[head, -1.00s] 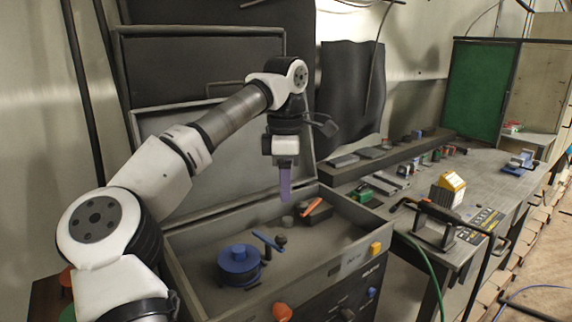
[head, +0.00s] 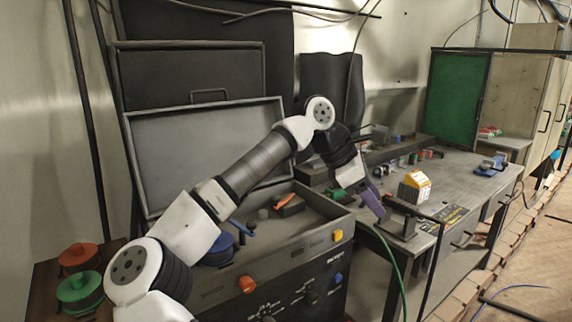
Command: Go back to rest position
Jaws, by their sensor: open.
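My gripper (head: 371,205) is in the head view, at the end of my bent white and grey arm. Its purple fingers point down and slightly right. It hangs in front of the workbench's left end, near the right edge of the open machine case. I see nothing held between the fingers.
The open case (head: 300,245) holds a blue spool (head: 218,250) and an orange-handled tool (head: 285,201). Right of it is the workbench (head: 455,185) with a yellow-and-white box (head: 414,187). A green cable (head: 396,262) hangs in front. Orange (head: 78,256) and green (head: 80,290) spools stand left.

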